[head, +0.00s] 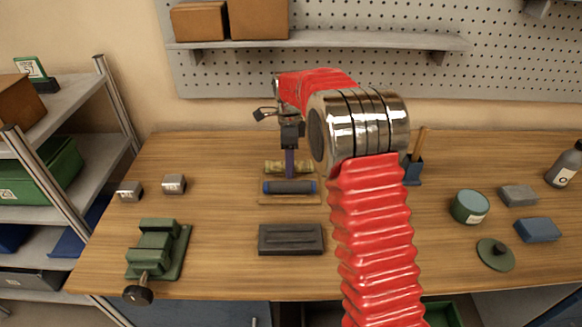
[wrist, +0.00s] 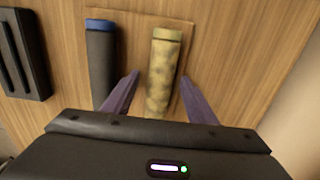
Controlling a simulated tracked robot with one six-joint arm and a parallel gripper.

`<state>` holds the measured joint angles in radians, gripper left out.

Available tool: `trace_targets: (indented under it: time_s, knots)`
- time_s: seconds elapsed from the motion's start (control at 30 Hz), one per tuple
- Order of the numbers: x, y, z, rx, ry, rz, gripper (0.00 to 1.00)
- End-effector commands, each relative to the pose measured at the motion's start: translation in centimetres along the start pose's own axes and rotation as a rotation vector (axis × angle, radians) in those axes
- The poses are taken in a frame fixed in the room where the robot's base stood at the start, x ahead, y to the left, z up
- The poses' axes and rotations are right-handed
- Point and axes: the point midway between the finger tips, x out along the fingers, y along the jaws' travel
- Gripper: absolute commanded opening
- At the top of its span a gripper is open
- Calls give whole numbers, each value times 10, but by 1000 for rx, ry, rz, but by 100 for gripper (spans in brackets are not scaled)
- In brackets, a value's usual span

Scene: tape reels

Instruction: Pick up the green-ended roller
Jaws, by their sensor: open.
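Two rollers lie side by side on a thin wooden board (head: 288,202). The far one is a mottled yellow roller (head: 272,167) with plain yellowish ends; it also shows in the wrist view (wrist: 165,58). The nearer one is a dark grey roller (head: 288,188) with blue ends, left of the yellow one in the wrist view (wrist: 101,58). I see no clearly green end on either. My gripper (wrist: 160,77) is open and empty, pointing down over the rollers. In the wrist view its purple fingers appear on either side of the yellow roller; contact cannot be told.
A dark grooved block (head: 290,239) lies in front of the board. A green vise (head: 158,248) and two small metal blocks (head: 174,184) are to the left. A round tin (head: 469,206), a blue block (head: 538,230) and a bottle (head: 565,165) stand at the right.

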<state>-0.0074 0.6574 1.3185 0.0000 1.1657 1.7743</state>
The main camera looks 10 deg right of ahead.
Motion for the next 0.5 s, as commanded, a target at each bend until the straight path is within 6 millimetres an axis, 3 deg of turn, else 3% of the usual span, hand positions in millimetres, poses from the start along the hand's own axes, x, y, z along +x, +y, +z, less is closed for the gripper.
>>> trace_targets:
  time_s: [0.2, 0.5]
  knots:
    - [0, 0, 0, 0, 0, 0, 51]
    - [0, 0, 0, 0, 0, 0, 30]
